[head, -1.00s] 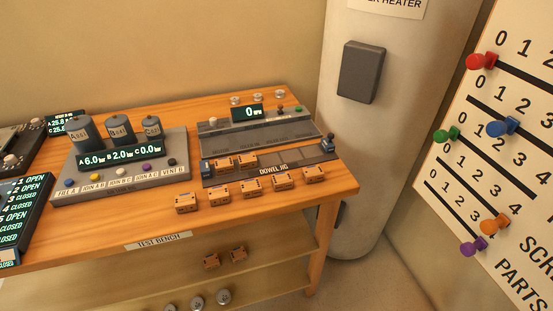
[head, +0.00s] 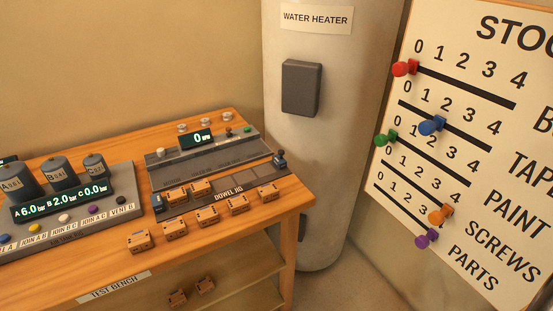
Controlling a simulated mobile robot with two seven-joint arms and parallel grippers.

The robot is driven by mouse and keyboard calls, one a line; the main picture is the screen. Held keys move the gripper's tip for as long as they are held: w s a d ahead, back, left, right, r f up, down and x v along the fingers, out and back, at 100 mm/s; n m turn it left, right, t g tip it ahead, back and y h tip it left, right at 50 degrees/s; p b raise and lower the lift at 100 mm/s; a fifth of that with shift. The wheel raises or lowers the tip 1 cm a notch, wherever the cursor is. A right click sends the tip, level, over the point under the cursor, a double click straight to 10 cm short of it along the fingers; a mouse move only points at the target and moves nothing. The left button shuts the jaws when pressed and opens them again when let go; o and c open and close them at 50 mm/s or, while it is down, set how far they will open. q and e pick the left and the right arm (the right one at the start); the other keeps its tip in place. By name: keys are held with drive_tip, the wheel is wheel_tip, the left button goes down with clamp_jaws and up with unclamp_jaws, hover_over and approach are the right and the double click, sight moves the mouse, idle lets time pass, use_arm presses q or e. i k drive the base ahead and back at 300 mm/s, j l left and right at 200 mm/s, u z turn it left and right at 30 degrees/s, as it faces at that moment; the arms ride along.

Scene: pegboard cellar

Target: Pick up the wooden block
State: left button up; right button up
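Several small orange-brown wooden blocks lie at the front of the test bench. A row of them runs along the bench front, from the leftmost block (head: 139,242) to the rightmost block (head: 268,193). Two more, such as this block (head: 176,198), sit in the dowel jig (head: 240,176). The frames do not show which block is meant. Neither of my grippers is in the head view.
The test bench (head: 110,265) fills the left side. A grey console (head: 65,235) with three canisters stands on it. A water heater (head: 305,190) stands just right of the bench. A stock board (head: 460,150) with coloured pegs is at the right. Floor shows between them.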

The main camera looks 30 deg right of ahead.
sight(174, 229)
drive_tip(key=i+j+z, duration=0.15)
drive_tip(key=j+z, duration=0.2)
drive_tip(key=i+j+z, duration=0.1)
drive_tip(key=j+z, duration=0.6)
drive_tip(key=i+l, duration=0.05)
drive_tip(key=l, duration=0.05)
